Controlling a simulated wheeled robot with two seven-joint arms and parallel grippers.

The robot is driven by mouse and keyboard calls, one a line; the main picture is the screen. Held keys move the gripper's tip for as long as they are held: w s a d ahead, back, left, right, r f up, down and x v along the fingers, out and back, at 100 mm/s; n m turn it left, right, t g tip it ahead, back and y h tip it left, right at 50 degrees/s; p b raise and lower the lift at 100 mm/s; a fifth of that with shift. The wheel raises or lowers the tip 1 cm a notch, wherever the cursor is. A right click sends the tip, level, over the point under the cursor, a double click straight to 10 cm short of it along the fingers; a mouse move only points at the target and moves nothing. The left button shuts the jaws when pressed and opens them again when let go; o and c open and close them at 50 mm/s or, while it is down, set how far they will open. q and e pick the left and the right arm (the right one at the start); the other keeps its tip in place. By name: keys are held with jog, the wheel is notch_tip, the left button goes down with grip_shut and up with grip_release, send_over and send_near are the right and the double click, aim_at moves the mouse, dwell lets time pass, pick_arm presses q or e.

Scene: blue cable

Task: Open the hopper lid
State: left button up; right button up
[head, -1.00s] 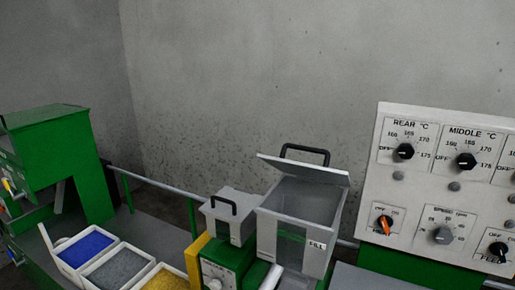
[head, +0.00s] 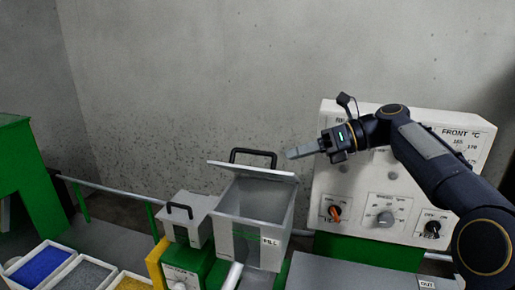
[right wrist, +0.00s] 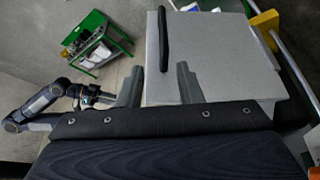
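The grey hopper (head: 262,207), marked FILL, stands in the lower middle of the head view. Its lid (head: 245,172) is tilted up, and the opening shows below it. A black handle (head: 253,152) stands on the lid's far side. My right gripper (head: 305,150) is just right of the handle, apart from it in the head view. The right wrist view shows its fingers (right wrist: 158,88) spread, with the grey lid (right wrist: 215,60) and black handle (right wrist: 163,38) beyond them. My left gripper (right wrist: 88,98) shows small in the right wrist view; its fingers are unclear.
A control panel (head: 385,185) with knobs stands right of the hopper, behind my right arm. A smaller grey lidded box (head: 190,212) is left of the hopper. Trays of blue (head: 42,264), grey and yellow pellets sit lower left.

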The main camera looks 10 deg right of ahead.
aim_at(258, 153)
jog(key=w, duration=0.1)
jog(key=w+a+m, duration=0.1)
jog(key=m+y, duration=0.1)
jog(key=shift+w+a+r+g, duration=0.2)
jog(key=shift+w+r+g, duration=0.05)
jog(key=shift+w+g, duration=0.15)
jog(key=shift+m, duration=0.3)
jog(key=x, duration=0.7)
jog(key=shift+a, duration=0.3)
jog(key=shift+c, duration=0.2)
grip_shut()
